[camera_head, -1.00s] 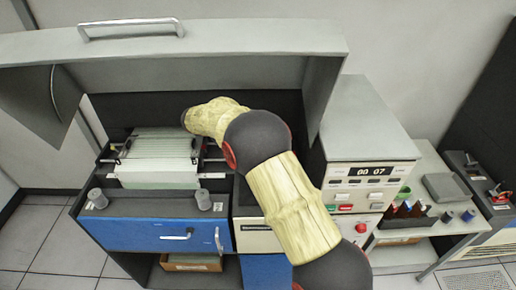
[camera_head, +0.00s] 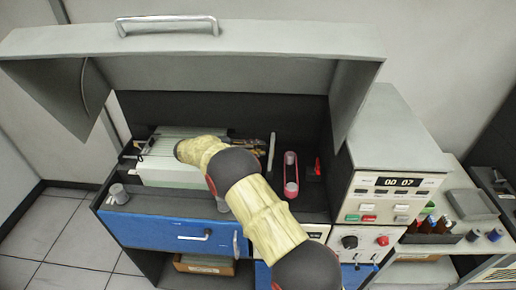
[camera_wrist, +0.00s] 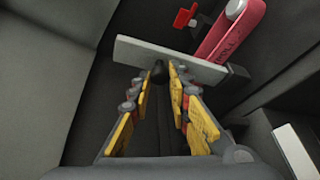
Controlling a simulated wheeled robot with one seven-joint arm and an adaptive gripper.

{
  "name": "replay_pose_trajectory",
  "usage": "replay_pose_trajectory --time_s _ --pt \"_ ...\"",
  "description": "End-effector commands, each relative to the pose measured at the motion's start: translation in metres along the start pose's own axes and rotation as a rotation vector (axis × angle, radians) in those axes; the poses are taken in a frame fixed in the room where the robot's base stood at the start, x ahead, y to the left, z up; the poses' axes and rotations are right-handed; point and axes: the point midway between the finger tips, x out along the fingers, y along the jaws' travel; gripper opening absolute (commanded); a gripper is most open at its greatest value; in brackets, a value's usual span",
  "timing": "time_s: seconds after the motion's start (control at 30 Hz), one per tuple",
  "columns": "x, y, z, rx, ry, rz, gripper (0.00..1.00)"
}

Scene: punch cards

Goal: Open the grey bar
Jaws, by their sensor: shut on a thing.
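The grey bar (camera_head: 271,152) is a thin, light grey upright plate inside the open machine, right of the card stack. In the wrist view the grey bar (camera_wrist: 190,66) spans across just beyond my fingertips, with a small black knob (camera_wrist: 157,69) on its near side. My gripper (camera_head: 264,145) reaches to the bar from the left, with my arm crossing the front of the machine. In the wrist view my gripper (camera_wrist: 160,76) has its yellow-padded fingers closed around the knob. The fingertips partly hide the knob.
A long red holder (camera_head: 290,160) stands just right of the bar, with a red switch (camera_head: 317,167) beyond it. The pale card stack (camera_head: 165,170) lies left. The raised grey lid (camera_head: 290,70) hangs over the bay. A control box (camera_head: 395,170) stands at right.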

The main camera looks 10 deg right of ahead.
Motion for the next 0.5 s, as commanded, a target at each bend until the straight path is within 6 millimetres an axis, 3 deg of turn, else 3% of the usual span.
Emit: replay_pose_trajectory --time_s 0.4,0.43,0.5 --pt "0.0002 -0.0006 -0.0003 -0.002 -0.002 0.004 0.00" --pt "0.0002 -0.0006 -0.0003 -0.002 -0.002 0.004 0.20" --pt "0.0002 -0.0007 -0.0003 -0.002 -0.002 0.004 0.24"
